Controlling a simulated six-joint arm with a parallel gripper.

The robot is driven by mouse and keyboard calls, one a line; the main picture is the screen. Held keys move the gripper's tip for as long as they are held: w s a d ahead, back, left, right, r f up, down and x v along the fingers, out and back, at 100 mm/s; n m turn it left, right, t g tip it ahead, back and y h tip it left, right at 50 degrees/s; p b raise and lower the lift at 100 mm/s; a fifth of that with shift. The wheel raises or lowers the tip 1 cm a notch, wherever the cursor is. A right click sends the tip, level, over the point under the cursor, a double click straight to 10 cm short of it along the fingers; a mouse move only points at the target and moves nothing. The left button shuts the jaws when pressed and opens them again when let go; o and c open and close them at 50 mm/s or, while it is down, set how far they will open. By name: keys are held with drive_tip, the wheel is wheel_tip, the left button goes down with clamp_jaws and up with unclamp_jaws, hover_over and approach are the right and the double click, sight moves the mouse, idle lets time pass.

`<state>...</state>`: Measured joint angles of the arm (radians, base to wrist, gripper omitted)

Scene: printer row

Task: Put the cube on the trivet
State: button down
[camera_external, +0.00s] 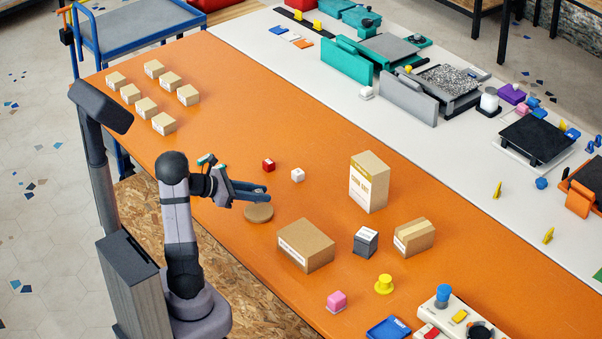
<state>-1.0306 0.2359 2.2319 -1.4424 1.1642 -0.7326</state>
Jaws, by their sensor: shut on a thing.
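My gripper (268,192) is left of the middle of the orange table, with its dark blue-grey fingers pointing right. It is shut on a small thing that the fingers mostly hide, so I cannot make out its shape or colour. The trivet (258,214), a round brown disc, lies flat on the table just below the fingers in the picture. A small red cube (268,165) sits on the table behind the fingers. A small white cube (298,175) sits to their right. Both stand apart from my gripper.
A low cardboard box (306,246) stands right of the trivet. A tall carton (369,181), a dark grey box (366,241) and another box (414,237) stand farther right. Several small boxes (146,107) are at the back left. The table between them and my gripper is clear.

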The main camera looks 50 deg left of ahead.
sight(258, 202)
drive_tip(key=shift+f+b, duration=0.3)
drive_tip(key=shift+f, duration=1.6)
drive_tip(key=shift+f, duration=0.1)
drive_tip(key=c, duration=1.3)
unclamp_jaws()
drive_tip(key=shift+s+a+r, duration=0.2)
drive_tip(key=shift+s+r, duration=0.15)
drive_tip(key=shift+s, duration=0.1)
drive_tip(key=v, duration=1.1)
drive_tip(key=shift+p, duration=0.3)
